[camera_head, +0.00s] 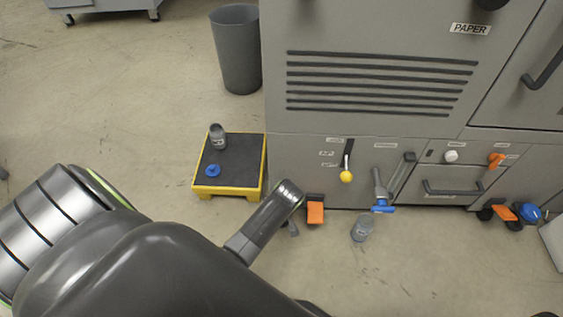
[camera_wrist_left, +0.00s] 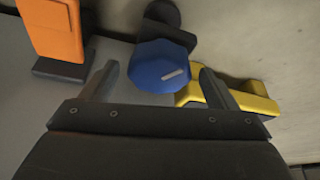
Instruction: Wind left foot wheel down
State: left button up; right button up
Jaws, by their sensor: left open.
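The left foot wheel is a blue faceted knob (camera_wrist_left: 160,66) with a pale mark on its face, in the wrist view. My left gripper (camera_wrist_left: 156,74) is open, with one finger on each side of the wheel in that view. I cannot tell whether the fingers touch it. In the head view my left arm hides this wheel. Beside it is an orange pedal (camera_head: 315,211), which also shows at the upper left of the wrist view (camera_wrist_left: 50,28). My right gripper is in neither view.
A low yellow-rimmed platform (camera_head: 228,191) holds a grey canister (camera_head: 217,136) and a blue knob (camera_head: 213,171). A grey cup (camera_head: 362,228) stands on the floor before the machine (camera_head: 365,120). Another blue wheel (camera_head: 530,212) is far right. A bin (camera_head: 238,50) stands behind.

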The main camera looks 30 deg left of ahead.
pick_arm(q)
jog(key=shift+f, duration=0.15)
jog(key=c, duration=1)
